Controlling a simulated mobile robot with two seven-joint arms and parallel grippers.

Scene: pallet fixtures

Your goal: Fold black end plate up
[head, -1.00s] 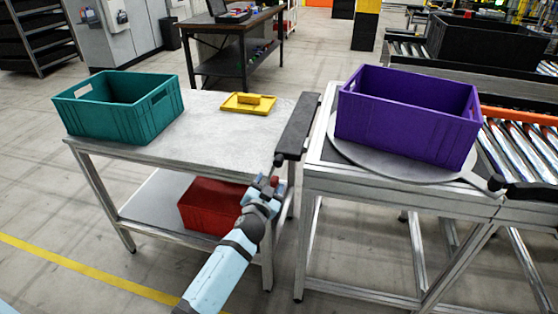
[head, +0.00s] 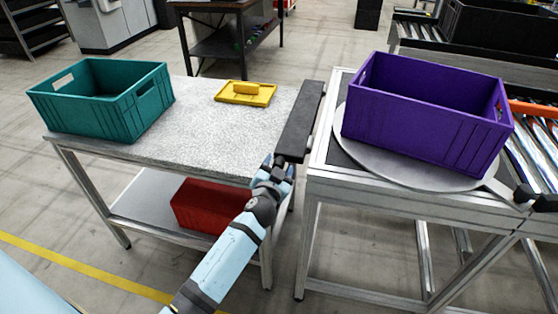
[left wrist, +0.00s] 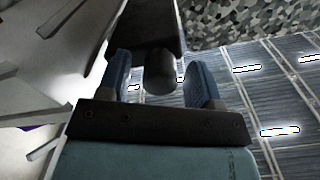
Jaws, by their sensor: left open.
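The black end plate (head: 301,122) is a long dark bar in the gap between the grey table and the conveyor frame. It lies flat, about level with the table top. My left gripper (head: 273,167) is at the plate's near end in the head view. In the left wrist view the plate (left wrist: 145,25) runs away from the gripper. A rounded black knob (left wrist: 160,72) at its near end sits between the two open blue fingers (left wrist: 158,88). Space shows on both sides of the knob. My right gripper is not in view.
A teal crate (head: 112,112) and a yellow tray (head: 258,98) are on the grey table (head: 215,145). A red crate (head: 205,208) is on its lower shelf. A purple crate (head: 420,128) stands on a round plate (head: 385,175) on the conveyor frame, right of the black plate.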

